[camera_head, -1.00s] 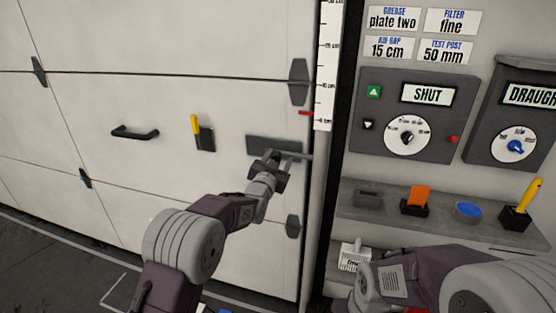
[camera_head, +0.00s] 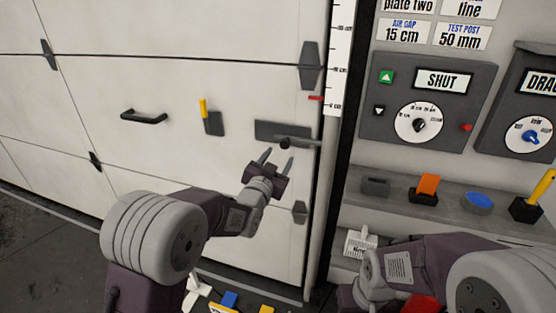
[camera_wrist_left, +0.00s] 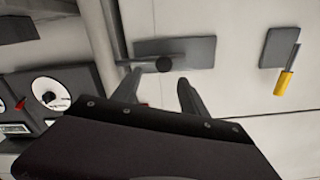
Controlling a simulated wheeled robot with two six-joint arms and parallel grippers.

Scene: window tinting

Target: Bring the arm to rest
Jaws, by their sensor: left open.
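My left gripper (camera_head: 276,160) is open and empty in the head view, just below the dark latch plate (camera_head: 268,130) on the pale panelled door (camera_head: 215,75). A dark rounded handle (camera_head: 292,143) sticks out of the plate near its right end. In the left wrist view my gripper's two fingers (camera_wrist_left: 162,92) are spread apart, with the latch plate (camera_wrist_left: 195,50) and the round handle end (camera_wrist_left: 164,64) beyond them. The fingers look clear of the handle. My right arm (camera_head: 400,268) is folded at the lower right; its gripper does not show.
To the right are a control panel (camera_head: 428,98) reading SHUT and a shelf (camera_head: 385,205) with a blue dish (camera_head: 477,201). Coloured items lie low in front.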

